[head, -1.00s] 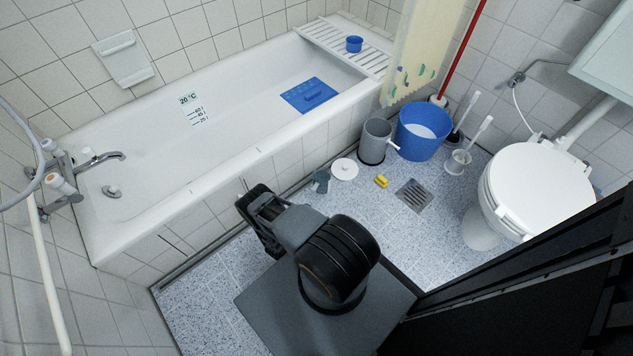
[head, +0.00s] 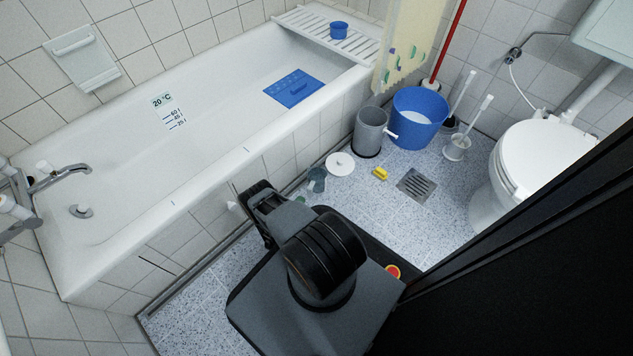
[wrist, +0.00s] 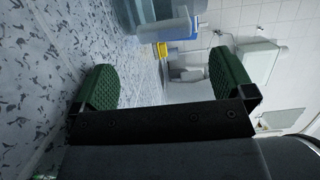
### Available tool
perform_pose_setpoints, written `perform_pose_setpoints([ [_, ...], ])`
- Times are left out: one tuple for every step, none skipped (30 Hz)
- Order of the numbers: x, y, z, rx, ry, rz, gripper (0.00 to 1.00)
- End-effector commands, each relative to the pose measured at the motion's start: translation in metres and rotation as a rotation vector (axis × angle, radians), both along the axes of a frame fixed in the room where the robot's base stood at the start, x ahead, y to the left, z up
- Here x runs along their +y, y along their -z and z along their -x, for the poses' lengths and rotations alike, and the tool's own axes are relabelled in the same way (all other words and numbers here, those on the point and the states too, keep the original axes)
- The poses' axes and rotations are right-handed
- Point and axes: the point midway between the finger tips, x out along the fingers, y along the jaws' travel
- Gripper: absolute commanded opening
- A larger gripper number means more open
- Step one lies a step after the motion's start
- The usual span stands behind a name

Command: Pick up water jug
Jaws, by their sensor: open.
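A larger grey container (head: 370,132) with a white handle-like part stands farther back, against the tub. My gripper shows in the wrist view (wrist: 164,80) with its two green pads wide apart and nothing between them. In the head view my arm hides most of the gripper, low by the tub side and left of the small jug. A translucent blue-grey vessel (wrist: 130,14) at the top of the wrist view is cut off; I cannot tell for certain which vessel it is.
A white lid-like disc (head: 340,164), a yellow object (head: 380,173) and a floor drain (head: 416,185) lie right of the small jug. A blue bucket (head: 420,120) and toilet brush (head: 457,148) stand behind. The bathtub (head: 215,165) bounds the left, the toilet (head: 545,165) the right.

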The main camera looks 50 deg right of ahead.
Motion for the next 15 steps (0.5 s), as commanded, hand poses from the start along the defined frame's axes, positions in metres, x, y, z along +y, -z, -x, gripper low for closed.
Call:
perform_pose_setpoints([
  [-0.009, 0.0, 0.0, -0.001, 0.005, 0.001, 1.0],
  [-0.013, 0.0, -0.001, -0.001, 0.005, 0.0, 1.0],
  [-0.018, 0.0, -0.002, -0.001, 0.004, 0.0, 1.0],
  [-0.021, 0.0, -0.003, 0.0, 0.003, 0.0, 1.0],
  [-0.024, 0.0, -0.004, 0.0, 0.002, 0.0, 1.0],
  [-0.027, 0.0, -0.004, -0.001, 0.001, 0.0, 1.0],
  [-0.028, 0.0, -0.005, -0.001, 0.001, 0.0, 1.0],
  [-0.03, 0.0, -0.005, -0.001, -0.001, 0.0, 1.0],
  [-0.031, 0.0, -0.006, -0.001, -0.002, 0.0, 1.0],
  [-0.032, 0.0, -0.006, 0.0, -0.002, 0.0, 1.0],
  [-0.033, 0.0, -0.006, 0.0, -0.002, 0.0, 1.0],
  [-0.035, 0.0, -0.006, -0.001, -0.001, 0.0, 1.0],
  [-0.038, -0.001, -0.007, -0.001, -0.001, 0.0, 1.0],
  [-0.042, -0.001, -0.007, -0.001, -0.001, 0.0, 1.0],
  [-0.047, -0.002, -0.007, 0.0, 0.001, 0.0, 1.0],
])
